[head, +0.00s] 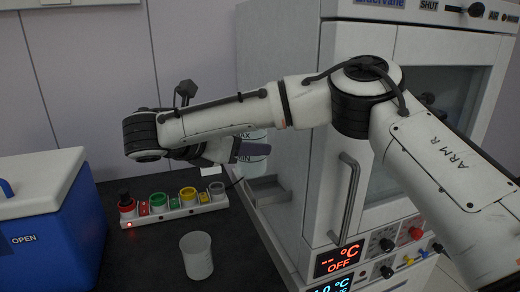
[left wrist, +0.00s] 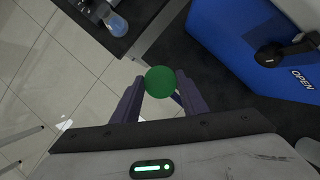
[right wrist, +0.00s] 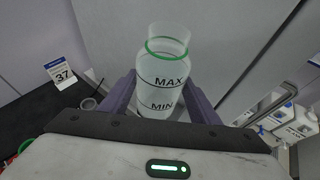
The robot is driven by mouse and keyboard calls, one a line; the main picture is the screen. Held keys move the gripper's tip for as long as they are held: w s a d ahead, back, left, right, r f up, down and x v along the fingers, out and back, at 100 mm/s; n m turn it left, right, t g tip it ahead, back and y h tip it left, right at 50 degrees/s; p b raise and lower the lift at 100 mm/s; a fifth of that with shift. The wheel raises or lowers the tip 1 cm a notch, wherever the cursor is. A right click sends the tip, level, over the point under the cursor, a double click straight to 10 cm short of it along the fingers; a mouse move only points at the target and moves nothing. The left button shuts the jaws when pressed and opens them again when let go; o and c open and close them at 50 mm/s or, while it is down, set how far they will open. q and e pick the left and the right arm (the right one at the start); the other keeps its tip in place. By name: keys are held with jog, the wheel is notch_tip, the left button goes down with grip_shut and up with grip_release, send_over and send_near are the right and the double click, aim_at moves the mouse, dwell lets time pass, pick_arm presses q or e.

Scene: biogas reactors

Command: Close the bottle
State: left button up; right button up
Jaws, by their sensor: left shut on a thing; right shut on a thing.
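The bottle (right wrist: 162,75) is clear, marked MAX and MIN, with a green ring around its neck and an open top without a cap. My right gripper (right wrist: 160,98) is shut on the bottle's body. In the head view the bottle (head: 256,160) shows partly behind my right gripper (head: 248,149), beside the cabinet. In the left wrist view a round green cap (left wrist: 160,79) sits between the fingertips of my left gripper (left wrist: 161,92), which is shut on it. The left arm does not show in the head view.
A low strip with red, green, yellow and grey round holders (head: 175,204) lies on the dark bench. A white beaker (head: 197,256) stands in front of it. A blue box (head: 45,225) marked OPEN is at left. The white cabinet (head: 330,190) with a handle is at right.

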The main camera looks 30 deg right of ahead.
pick_arm(q)
jog(key=shift+f+b, duration=0.5)
jog(key=shift+f, duration=0.05)
pick_arm(e)
jog(key=w+a, duration=0.3)
jog(key=a, duration=1.2)
jog(key=shift+w+a, duration=0.2)
jog(key=shift+w, duration=0.15)
pick_arm(q)
jog(key=shift+d, duration=0.1)
